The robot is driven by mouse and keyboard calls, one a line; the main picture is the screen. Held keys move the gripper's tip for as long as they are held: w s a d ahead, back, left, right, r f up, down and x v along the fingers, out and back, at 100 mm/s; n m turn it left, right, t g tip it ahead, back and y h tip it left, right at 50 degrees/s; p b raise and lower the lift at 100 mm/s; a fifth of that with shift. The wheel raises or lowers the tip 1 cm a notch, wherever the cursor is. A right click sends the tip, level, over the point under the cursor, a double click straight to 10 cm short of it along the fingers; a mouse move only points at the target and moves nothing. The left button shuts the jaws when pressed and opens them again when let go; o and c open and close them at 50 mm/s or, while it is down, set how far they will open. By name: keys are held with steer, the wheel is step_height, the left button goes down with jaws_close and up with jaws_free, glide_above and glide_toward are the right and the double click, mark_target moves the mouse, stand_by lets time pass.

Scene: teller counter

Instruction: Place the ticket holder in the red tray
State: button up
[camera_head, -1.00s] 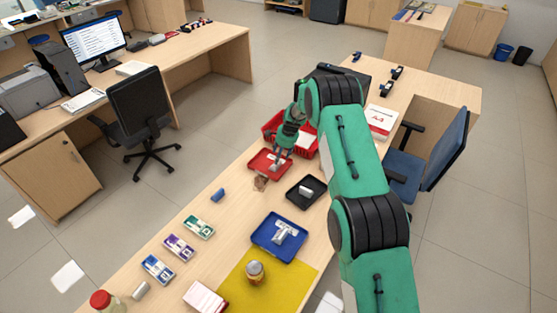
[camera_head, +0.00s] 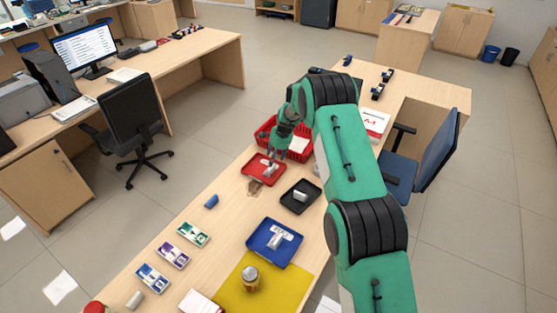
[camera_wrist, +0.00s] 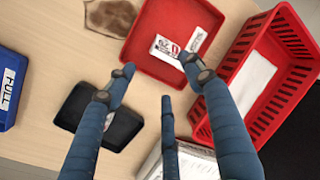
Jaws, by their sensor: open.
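The red tray (camera_head: 250,170) lies on the counter, with its flat floor also clear in the wrist view (camera_wrist: 155,18). A small white piece with red and dark print (camera_wrist: 165,48), which looks like the ticket holder, lies in the red tray. A second printed white strip (camera_wrist: 196,40) is beside it, partly behind a finger; I cannot tell whether they are one object. My gripper (camera_head: 272,155) is over the red tray. Its blue fingers are spread and empty in the wrist view (camera_wrist: 155,78), with one fingertip over the printed piece; contact is unclear.
A red basket (camera_wrist: 221,98) with white paper stands beside the red tray. A black tray (camera_head: 293,206) holds a pale item, and a blue tray (camera_head: 262,252) holds a white sign. A brown patch (camera_head: 255,187) lies near the red tray. A jar (camera_head: 250,278) stands on a yellow mat.

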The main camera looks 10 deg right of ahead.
steer(key=s+a+r+n, duration=0.1)
steer(key=s+r, duration=0.4)
steer(key=r, duration=0.6)
steer(key=s+r+n+t, duration=0.15)
steer(key=s+r, duration=0.35)
steer(key=r, duration=0.5)
steer(key=s+a+r+n+g, duration=0.15)
steer(key=s+r, duration=0.35)
steer(key=r, duration=0.6)
steer(key=s+r+n+t, duration=0.1)
steer(key=s+r+n, duration=0.1)
steer(key=s+r, duration=0.6)
steer(key=s+r+n+t, duration=0.1)
steer(key=s+r, duration=0.4)
steer(key=s, duration=0.5)
steer(key=s+r+n+t+h, duration=0.1)
steer(key=s+n, duration=0.4)
steer(key=s, duration=2.7)
steer(key=shift+d+r+h, duration=0.4)
steer(key=shift+d, duration=0.05)
